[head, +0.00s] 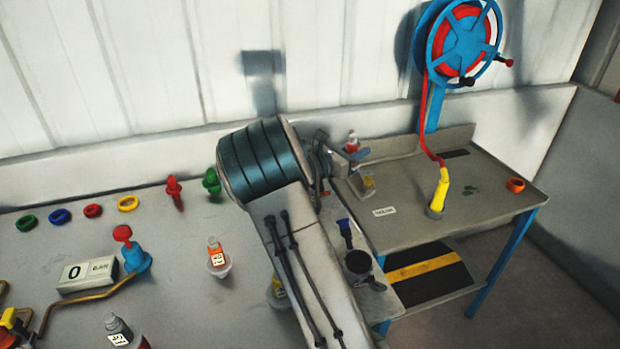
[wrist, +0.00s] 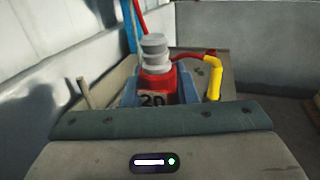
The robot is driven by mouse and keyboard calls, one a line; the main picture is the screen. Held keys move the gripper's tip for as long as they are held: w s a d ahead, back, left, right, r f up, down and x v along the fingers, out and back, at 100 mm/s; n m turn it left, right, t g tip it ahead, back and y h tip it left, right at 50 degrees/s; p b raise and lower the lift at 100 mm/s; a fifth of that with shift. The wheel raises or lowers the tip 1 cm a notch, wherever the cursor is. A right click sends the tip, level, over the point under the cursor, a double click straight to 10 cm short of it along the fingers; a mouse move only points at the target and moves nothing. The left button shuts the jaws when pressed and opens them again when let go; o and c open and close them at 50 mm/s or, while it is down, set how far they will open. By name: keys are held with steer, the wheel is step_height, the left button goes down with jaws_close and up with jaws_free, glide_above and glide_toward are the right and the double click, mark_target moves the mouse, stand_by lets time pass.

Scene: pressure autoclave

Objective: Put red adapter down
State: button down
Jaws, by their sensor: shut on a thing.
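The red adapter (wrist: 158,82) has a red body, dark "20" markings and a grey stepped top. It stands upright between the blue fingers of my gripper (wrist: 160,94), which is shut on it. In the head view the red adapter (head: 352,141) shows small at the end of my arm, over the left part of the right-hand table (head: 420,220). My gripper (head: 354,154) is partly hidden there by my wrist. I cannot tell whether the adapter's underside touches anything.
A small yellow item (head: 369,184) is close below my gripper. A blue hose reel (head: 464,45) is above. The table's middle is largely clear.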

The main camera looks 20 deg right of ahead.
steer(key=w+a+f, duration=0.2)
steer(key=w, duration=0.1)
steer(key=w+a+f+p, duration=0.1)
steer(key=w+a+f, duration=0.1)
steer(key=w, duration=0.2)
steer(key=w+a+f+p, duration=0.1)
steer(key=w+a+f, duration=0.1)
steer(key=w, duration=0.1)
steer(key=shift+w+f, duration=0.15)
steer(key=shift+f, duration=0.25)
step_height(320, 180, down, 4)
steer(key=shift+f+p, duration=0.1)
steer(key=shift+p, duration=0.4)
steer(key=c, duration=1.1)
jaws_free()
steer(key=shift+d, duration=0.1)
steer(key=shift+c, duration=0.2)
